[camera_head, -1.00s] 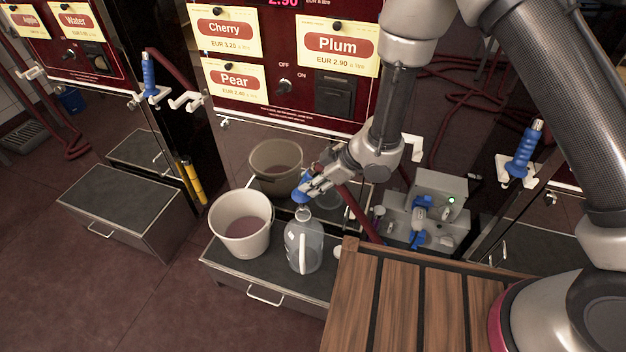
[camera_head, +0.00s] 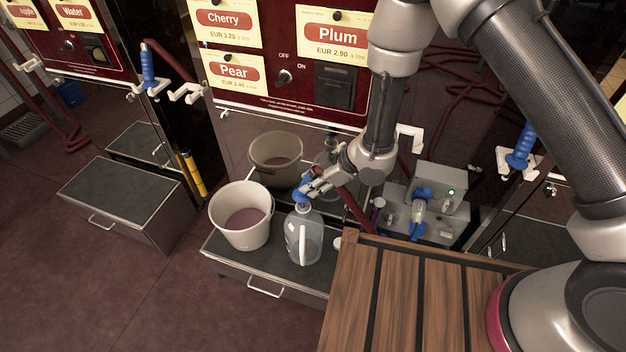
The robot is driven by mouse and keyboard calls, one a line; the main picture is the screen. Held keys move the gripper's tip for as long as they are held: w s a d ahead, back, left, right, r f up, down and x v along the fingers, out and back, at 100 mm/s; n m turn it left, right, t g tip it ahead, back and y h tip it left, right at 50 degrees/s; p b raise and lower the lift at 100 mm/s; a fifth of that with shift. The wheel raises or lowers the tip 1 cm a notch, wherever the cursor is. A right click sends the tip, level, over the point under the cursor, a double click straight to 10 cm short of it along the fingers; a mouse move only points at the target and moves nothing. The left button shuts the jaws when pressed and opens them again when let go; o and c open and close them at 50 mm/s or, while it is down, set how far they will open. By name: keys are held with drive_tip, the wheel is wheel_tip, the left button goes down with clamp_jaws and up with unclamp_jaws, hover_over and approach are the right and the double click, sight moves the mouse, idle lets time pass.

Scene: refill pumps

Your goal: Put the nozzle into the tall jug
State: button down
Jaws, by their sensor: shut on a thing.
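My gripper (camera_head: 308,184) is shut on the blue nozzle (camera_head: 301,197), with its dark red hose (camera_head: 352,210) trailing down behind. The tall jug (camera_head: 303,238) is clear, with a handle, and stands upright on the grey-topped step. The nozzle is right at the jug's mouth, pointing down. Its tip is hidden there, so I cannot tell how deep it sits inside the neck.
A white bucket (camera_head: 241,217) with pinkish liquid stands left of the jug on the step (camera_head: 262,272). The pump panel (camera_head: 280,60) rises behind. A slatted wooden table (camera_head: 400,300) is at the right front. Other blue nozzles (camera_head: 147,70) hang in holders.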

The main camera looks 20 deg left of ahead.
drive_tip(key=shift+f, duration=1.55)
drive_tip(key=c, duration=1)
unclamp_jaws()
drive_tip(key=shift+f, duration=0.1)
drive_tip(key=v, duration=1.2)
drive_tip(key=shift+s, duration=0.15)
